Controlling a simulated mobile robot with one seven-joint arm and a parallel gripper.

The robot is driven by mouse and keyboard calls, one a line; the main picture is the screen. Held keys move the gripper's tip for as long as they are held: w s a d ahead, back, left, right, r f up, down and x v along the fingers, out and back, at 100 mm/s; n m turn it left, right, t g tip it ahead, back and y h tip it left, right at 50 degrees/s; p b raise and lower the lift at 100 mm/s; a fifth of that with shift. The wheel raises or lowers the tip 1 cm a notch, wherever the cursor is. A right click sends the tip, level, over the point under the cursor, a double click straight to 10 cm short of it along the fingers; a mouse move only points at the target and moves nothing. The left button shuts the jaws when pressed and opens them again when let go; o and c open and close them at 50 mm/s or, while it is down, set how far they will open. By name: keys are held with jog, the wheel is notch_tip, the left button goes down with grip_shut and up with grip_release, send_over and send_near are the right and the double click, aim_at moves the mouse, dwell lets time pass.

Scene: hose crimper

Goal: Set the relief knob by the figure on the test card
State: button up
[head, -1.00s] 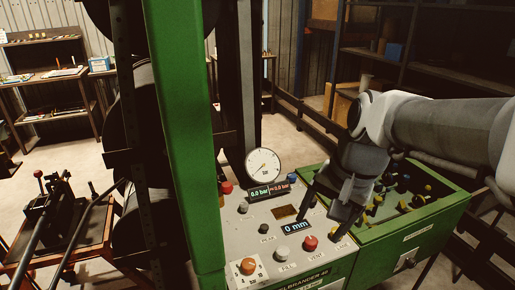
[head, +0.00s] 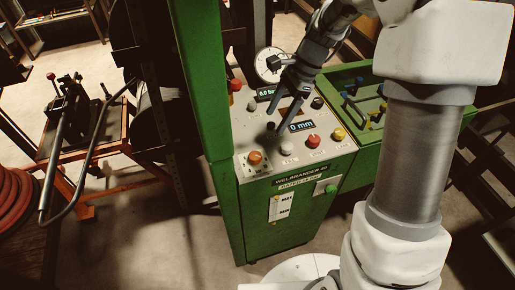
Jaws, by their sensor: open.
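The control panel (head: 243,139) is the pale sloping top of a green machine. A small dark knob (head: 270,127) on it, left of the "0 mm" display, may be the relief knob; its small label is not clearly readable. My gripper (head: 283,117) is open and points down over the middle of the panel, its fingertips close to that knob. I cannot tell whether they touch it. No dial setting can be read. No test card is clearly identifiable; a small label plate (head: 300,184) on the machine's front is too small to read surely.
An orange knob (head: 255,158), grey knob (head: 286,147), red knob (head: 313,141) and yellow knob (head: 339,134) line the panel's front. A round gauge (head: 268,65) stands behind, partly covered by my gripper. A green post (head: 201,75) rises at the left; a green bin (head: 366,95) adjoins at right.

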aim_at(256, 154)
jog(key=x, duration=1.3)
jog(key=shift+a+f, duration=0.1)
jog(key=shift+f, duration=0.3)
grip_shut()
